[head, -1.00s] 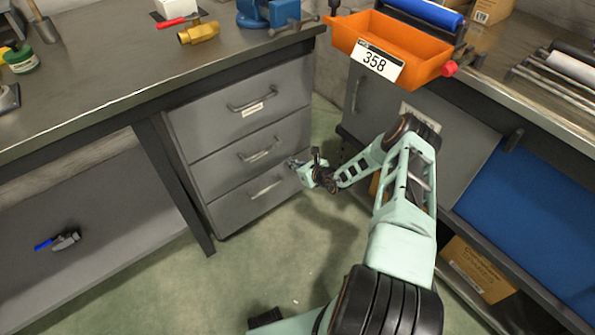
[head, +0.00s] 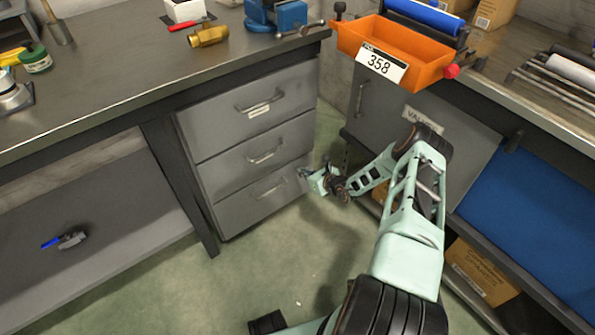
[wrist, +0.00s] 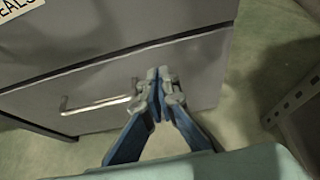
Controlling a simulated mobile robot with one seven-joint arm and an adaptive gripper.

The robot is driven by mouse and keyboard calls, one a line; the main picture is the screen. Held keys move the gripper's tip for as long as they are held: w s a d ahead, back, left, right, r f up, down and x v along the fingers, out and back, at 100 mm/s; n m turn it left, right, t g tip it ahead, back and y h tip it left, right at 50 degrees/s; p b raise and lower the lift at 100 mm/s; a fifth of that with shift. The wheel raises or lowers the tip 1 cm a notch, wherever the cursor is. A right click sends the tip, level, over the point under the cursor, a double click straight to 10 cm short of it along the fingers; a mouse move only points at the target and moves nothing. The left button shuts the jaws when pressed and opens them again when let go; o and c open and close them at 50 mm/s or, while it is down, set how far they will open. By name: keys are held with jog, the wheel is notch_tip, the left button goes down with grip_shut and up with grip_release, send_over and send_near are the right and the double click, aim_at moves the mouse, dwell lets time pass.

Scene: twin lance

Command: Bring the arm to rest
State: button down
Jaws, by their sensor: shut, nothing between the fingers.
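My gripper (head: 306,173) is at the end of my pale green arm, low in front of the right edge of the grey drawer unit (head: 250,140). In the wrist view my gripper (wrist: 158,78) has its fingertips together with nothing between them. The bottom drawer (wrist: 120,85) of the unit shows behind the fingers, its bar handle (wrist: 97,104) left of them. The gripper looks apart from that handle, though the exact gap to the drawer front cannot be told. All three drawers look closed.
An orange bin (head: 400,52) marked 358 sits at the edge of the right bench. A blue panel (head: 535,215) and a cardboard box (head: 480,272) are below it. A blue vise (head: 277,14) stands on the left bench. The green floor (head: 270,260) before the drawers is mostly clear.

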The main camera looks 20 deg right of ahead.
jog(key=p+v, duration=0.4)
jog(key=v, duration=0.6)
jog(key=shift+s, duration=0.25)
